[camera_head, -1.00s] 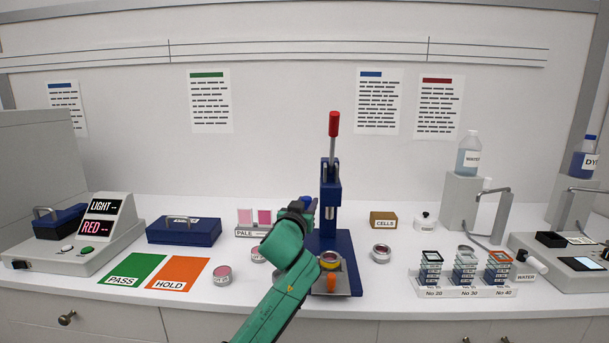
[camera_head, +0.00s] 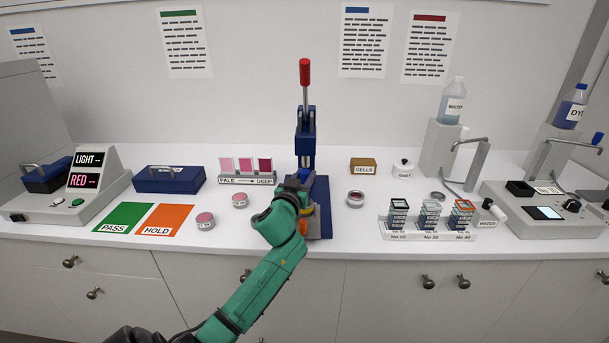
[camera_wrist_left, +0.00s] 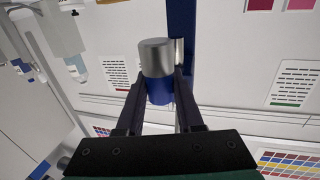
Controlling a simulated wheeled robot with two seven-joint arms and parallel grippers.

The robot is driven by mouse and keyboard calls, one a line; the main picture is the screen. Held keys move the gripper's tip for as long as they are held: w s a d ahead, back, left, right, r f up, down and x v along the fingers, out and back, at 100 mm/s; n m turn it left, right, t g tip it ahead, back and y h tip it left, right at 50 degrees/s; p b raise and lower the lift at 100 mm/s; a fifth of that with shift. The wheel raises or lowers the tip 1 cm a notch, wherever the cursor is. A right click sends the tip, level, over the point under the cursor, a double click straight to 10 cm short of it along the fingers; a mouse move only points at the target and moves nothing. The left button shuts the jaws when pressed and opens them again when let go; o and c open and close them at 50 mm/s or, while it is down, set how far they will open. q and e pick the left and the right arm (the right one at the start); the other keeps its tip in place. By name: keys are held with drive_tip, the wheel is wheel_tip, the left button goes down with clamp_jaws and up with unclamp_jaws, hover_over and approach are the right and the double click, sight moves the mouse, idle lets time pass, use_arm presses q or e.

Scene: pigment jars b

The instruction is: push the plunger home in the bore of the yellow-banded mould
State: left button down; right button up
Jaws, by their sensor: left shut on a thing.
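My left gripper (camera_head: 298,184) is in front of the blue press (camera_head: 323,205), above its base. In the left wrist view the left gripper (camera_wrist_left: 160,82) is shut on the plunger (camera_wrist_left: 155,57), a short cylinder with a bare metal end and a blue end. The plunger's metal end stands clear of the fingers. In the head view my arm hides most of the plunger. My right gripper is not in view.
The press column and red-knobbed lever (camera_head: 305,74) rise just behind my gripper. Round jars stand left (camera_head: 240,201) and right (camera_head: 355,200) of the press. A swatch stand (camera_head: 245,181) is back left, a sieve rack (camera_head: 430,236) right.

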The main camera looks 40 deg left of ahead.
use_arm(q)
drive_tip(key=shift+f+b, duration=0.9)
drive_tip(key=shift+f, duration=0.65)
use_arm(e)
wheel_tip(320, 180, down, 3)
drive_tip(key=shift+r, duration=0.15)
use_arm(q)
drive_tip(key=shift+r+p, duration=0.1)
drive_tip(key=shift+p, duration=0.2)
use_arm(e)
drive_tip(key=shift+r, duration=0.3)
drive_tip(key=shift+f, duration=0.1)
use_arm(q)
drive_tip(key=shift+f+b, duration=0.4)
drive_tip(key=shift+f, duration=0.05)
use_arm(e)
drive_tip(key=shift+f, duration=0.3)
use_arm(q)
drive_tip(key=shift+f+b, duration=0.8)
drive_tip(key=shift+f, duration=0.25)
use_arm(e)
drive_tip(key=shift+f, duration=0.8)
use_arm(q)
drive_tip(key=shift+c, duration=2.3)
unclamp_jaws()
